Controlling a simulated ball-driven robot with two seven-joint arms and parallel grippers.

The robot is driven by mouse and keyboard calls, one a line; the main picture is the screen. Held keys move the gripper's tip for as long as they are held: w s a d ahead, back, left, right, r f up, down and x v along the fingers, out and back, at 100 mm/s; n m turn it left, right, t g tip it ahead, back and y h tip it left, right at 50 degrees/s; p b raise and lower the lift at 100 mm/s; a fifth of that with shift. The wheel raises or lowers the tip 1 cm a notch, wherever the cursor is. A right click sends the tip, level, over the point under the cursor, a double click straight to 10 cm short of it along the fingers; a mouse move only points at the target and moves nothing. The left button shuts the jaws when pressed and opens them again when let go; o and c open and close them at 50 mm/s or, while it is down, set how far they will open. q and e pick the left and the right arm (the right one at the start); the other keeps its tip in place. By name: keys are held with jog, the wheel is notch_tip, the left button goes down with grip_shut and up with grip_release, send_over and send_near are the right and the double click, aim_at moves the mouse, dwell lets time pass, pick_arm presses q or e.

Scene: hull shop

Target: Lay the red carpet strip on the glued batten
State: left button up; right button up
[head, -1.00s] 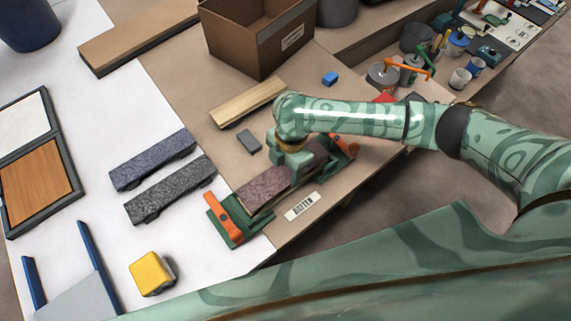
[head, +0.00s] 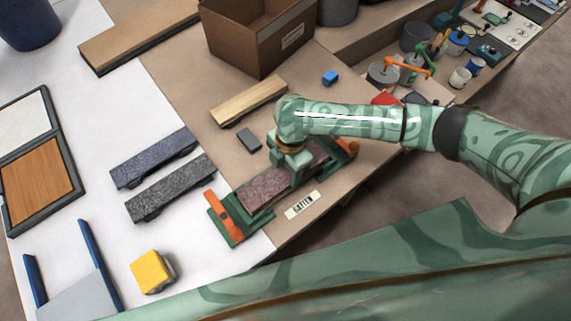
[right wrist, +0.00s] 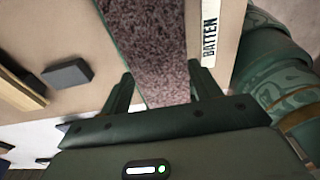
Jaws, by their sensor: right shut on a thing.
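The reddish-brown speckled carpet strip (head: 268,188) lies lengthwise over the green holder with orange end clamps (head: 222,214), beside a label reading BATTEN (head: 302,205). My right gripper (head: 292,172) is shut on the strip near its middle. In the right wrist view the strip (right wrist: 150,45) runs between the two fingers of the right gripper (right wrist: 160,92). The batten is hidden under the strip, and I cannot tell whether the strip touches it. My left gripper is not in view.
Two dark grey strips (head: 170,188) lie on the white surface at left, near a yellow block (head: 152,271). A wooden batten (head: 248,101) and a small grey block (head: 249,140) lie behind the holder. A cardboard box (head: 245,45) stands at the back.

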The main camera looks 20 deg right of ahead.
jog(key=shift+f, duration=0.6)
dwell(1.0)
jog(key=o, duration=1.1)
jog(key=shift+c, duration=0.2)
jog(key=shift+r, duration=0.1)
notch_tip(320, 180, up, 7)
jog(key=p, duration=0.8)
